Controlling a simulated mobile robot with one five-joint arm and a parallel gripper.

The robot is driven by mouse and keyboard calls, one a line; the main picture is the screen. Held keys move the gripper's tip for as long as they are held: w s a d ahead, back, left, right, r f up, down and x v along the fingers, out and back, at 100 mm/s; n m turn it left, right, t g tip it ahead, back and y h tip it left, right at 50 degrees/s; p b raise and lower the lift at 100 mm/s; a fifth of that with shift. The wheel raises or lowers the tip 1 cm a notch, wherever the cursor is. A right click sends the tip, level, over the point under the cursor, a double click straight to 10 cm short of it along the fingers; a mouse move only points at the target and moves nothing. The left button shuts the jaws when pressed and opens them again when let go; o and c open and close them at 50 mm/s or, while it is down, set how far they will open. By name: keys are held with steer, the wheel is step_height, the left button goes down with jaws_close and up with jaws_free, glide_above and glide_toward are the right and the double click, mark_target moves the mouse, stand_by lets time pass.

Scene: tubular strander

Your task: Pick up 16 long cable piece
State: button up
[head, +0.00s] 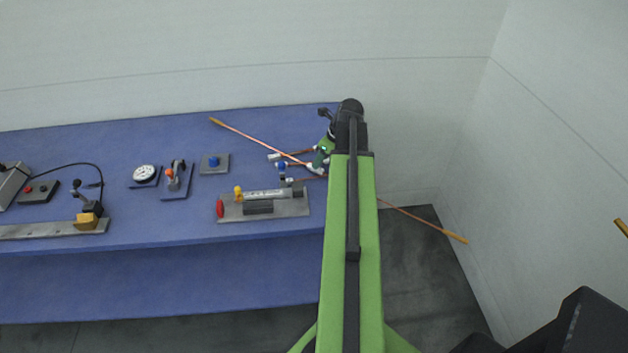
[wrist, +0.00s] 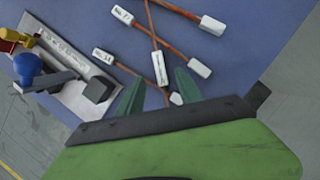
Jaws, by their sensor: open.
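In the head view a long thin copper cable piece (head: 250,137) with orange ends lies slantwise across the blue table, passes behind my arm and reaches out past the table's right edge. In the wrist view a copper rod with a white tag (wrist: 159,68) runs down between the fingers of my gripper (wrist: 158,92); it appears to be this piece, but the tag's number is unreadable. My gripper is open, low over the cable pieces, with one finger on each side of the rod. In the head view my gripper (head: 321,160) is partly hidden by my arm.
Shorter copper pieces with white ends lie close around, one tagged No. 11 (wrist: 122,14) and one tagged No. 31 (wrist: 103,57). A grey plate with a cylinder tool (head: 265,205) stands just left. A dial gauge (head: 145,174) and other fixtures stand farther left.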

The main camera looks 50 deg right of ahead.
steer(key=b+x, duration=0.4)
steer(key=x, duration=0.1)
steer(key=shift+w+f+b, duration=0.15)
steer(key=shift+f+b, duration=0.05)
steer(key=shift+b, duration=0.15)
steer(key=shift+r, duration=0.15)
steer(key=shift+c, duration=0.3)
jaws_close()
